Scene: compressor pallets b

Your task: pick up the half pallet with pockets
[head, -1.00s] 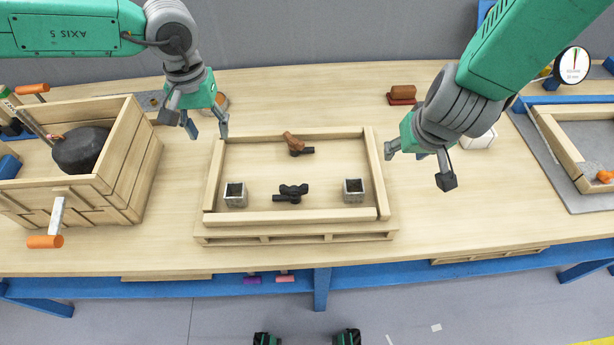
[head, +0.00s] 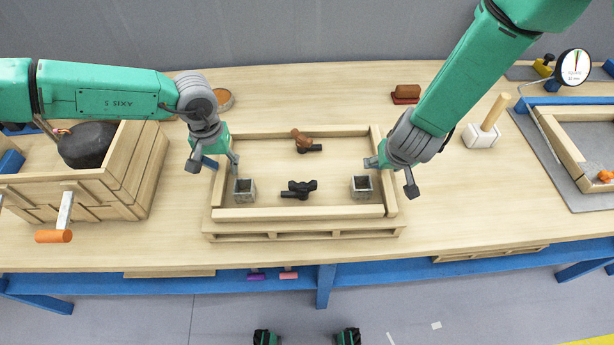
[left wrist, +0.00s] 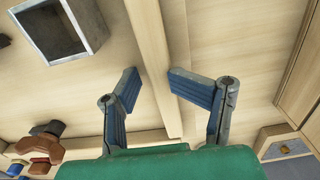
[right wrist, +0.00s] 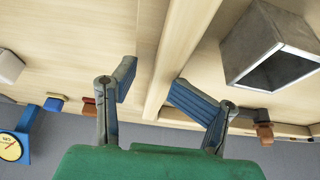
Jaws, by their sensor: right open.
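The half pallet with pockets (head: 300,230) lies flat on the bench, with a raised wooden rim. Neither gripper visibly presses on the rim.
A wooden crate (head: 130,185) with a dark lump inside stands at the left. At the right are a white block with a wooden handle (head: 483,132) and a wooden frame on a grey mat (head: 545,150). A red-brown block (head: 406,93) lies behind. The front bench strip is clear.

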